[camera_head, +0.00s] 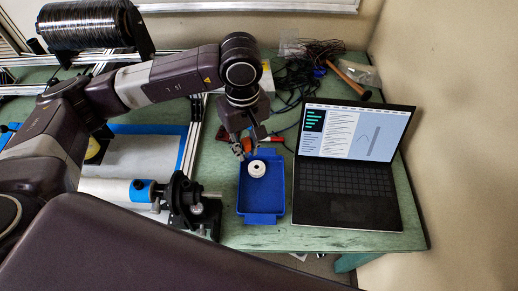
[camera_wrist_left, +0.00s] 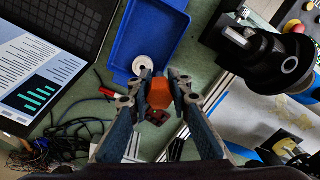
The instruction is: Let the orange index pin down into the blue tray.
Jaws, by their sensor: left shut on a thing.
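The orange index pin (camera_wrist_left: 160,94) is between the fingers of my left gripper (camera_wrist_left: 160,90) in the wrist view, seen end-on as a faceted orange head. In the head view my left gripper (camera_head: 247,148) points down over the far end of the blue tray (camera_head: 260,218), and only a little orange shows between its fingers. The tray lies on the green table and also shows in the wrist view (camera_wrist_left: 150,32). The pin's lower end is hidden, and I cannot tell its exact height above the tray. My right gripper is not in view.
A white ring (camera_head: 257,169) sits in the tray. An open laptop (camera_head: 345,180) stands close on the tray's right. A black and blue clamp fixture (camera_head: 185,200) is on its left. Cables (camera_head: 295,80) and a hammer (camera_head: 350,78) lie behind. The tray's near half is clear.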

